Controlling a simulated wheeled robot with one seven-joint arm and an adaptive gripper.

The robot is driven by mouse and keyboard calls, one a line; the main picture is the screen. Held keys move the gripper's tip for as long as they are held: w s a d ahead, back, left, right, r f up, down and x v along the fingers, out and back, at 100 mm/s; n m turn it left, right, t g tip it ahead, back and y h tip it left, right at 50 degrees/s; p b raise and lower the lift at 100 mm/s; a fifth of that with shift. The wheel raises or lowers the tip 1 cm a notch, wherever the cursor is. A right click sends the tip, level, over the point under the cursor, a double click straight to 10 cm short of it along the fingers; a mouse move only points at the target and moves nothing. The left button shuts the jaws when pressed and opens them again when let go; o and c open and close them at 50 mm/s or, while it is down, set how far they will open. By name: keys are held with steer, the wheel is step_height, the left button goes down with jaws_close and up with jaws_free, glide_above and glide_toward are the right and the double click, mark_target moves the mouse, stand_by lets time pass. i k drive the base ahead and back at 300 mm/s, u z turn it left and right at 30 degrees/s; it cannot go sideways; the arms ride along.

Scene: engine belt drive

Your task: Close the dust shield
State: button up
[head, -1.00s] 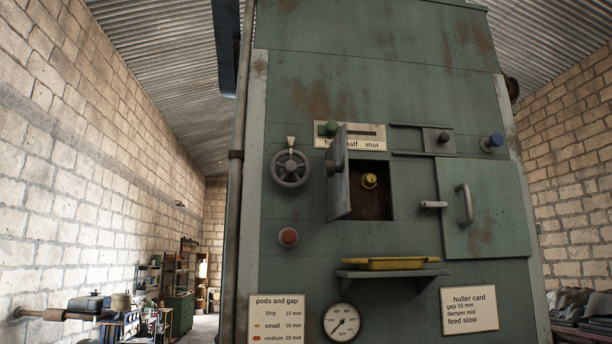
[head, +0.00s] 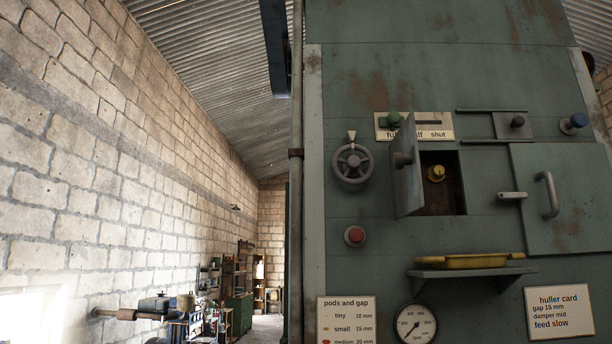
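No part is labelled dust shield. A small hinged door (head: 408,172) on the green machine (head: 380,270) stands open, swung out on the left side of a square recess. It has a dark knob (head: 402,159). A yellow knob (head: 436,173) sits inside the recess. To the upper right, a small plate with a dark knob (head: 517,124) sits between horizontal rails. At the right is a larger panel (head: 578,205) with a curved handle (head: 548,194); it appears flat against the machine, with a small latch lever (head: 512,195) at its left edge. My gripper is not in view.
A shelf with a yellow tray (head: 470,261) juts out below. A vertical pipe (head: 295,230) runs along the machine's left edge. A cluttered bench (head: 185,322) stands at lower left.

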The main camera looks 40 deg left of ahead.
mark_target(407, 182)
steer(key=u, duration=0.75)
steer(key=i, duration=0.5)
